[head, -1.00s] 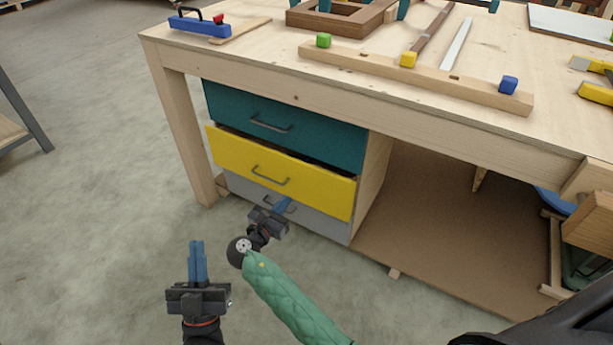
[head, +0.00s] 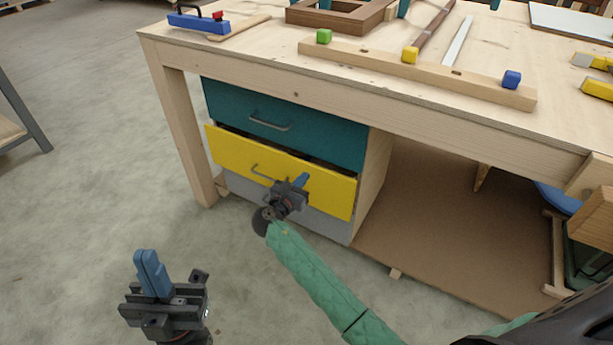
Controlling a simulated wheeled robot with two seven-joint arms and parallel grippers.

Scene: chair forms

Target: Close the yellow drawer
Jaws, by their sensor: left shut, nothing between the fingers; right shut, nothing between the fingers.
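The yellow drawer (head: 232,154) is the middle one of three under the workbench. It stands partly open, its front pushed out past the teal drawer above, with a dark gap along its top edge. My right gripper (head: 302,181) is shut and empty, with its blue fingertips in front of the right half of the yellow front, just right of the handle (head: 270,176). I cannot tell whether the fingertips touch the front. My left gripper (head: 149,262) is shut and empty over the floor, lower left, apart from the drawers.
The teal drawer (head: 318,132) above is shut. The grey drawer (head: 322,223) below is partly hidden by my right gripper. The workbench top (head: 275,52) carries tools and wooden pieces. A bench leg (head: 183,130) stands left of the drawers. Floor (head: 90,215) on the left is clear.

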